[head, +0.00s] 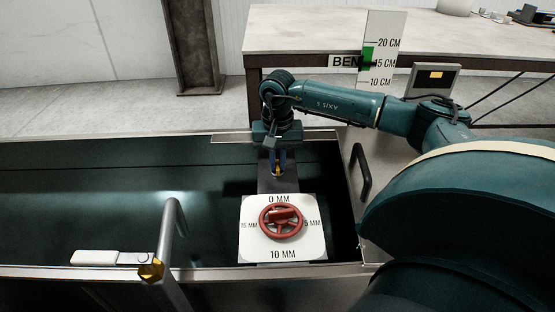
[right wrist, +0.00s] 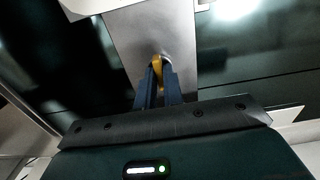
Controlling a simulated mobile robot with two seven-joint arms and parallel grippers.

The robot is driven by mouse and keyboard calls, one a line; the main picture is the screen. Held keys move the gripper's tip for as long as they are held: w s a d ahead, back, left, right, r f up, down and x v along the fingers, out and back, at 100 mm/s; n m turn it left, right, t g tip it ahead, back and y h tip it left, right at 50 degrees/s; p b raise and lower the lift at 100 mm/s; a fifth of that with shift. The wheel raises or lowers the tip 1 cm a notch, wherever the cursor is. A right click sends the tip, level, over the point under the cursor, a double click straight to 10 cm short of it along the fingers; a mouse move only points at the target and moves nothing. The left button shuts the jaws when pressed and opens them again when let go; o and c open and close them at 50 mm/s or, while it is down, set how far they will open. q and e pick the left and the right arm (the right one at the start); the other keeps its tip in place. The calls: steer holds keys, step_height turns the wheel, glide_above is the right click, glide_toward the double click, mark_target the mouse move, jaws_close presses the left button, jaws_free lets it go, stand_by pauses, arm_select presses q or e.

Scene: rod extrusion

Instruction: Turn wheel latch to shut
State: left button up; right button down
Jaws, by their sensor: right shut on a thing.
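The red wheel (head: 283,214) lies flat on a white dial plate (head: 252,247) marked 0, 5, 10 and 15 MM, inside the dark trough. My right gripper (head: 278,167) points down just behind the wheel, apart from it. It is shut on a small yellow piece (right wrist: 157,64) at a grey metal plate (right wrist: 176,35); the same grey plate (head: 277,185) runs toward the dial in the head view. The blue fingers hide part of the yellow piece. The wheel is not clearly seen in the right wrist view. My left gripper is in neither view.
A curved metal bar (head: 172,235) with a yellow end rises at the trough's front left. A white handle-like piece (head: 97,257) lies left of it. A dark handle (head: 360,172) stands at the right edge. A bench (head: 300,30) with a height gauge (head: 381,50) stands behind.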

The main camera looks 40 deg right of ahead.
mark_target(277, 164)
stand_by(0.3)
steer(key=c, duration=1.5)
jaws_free()
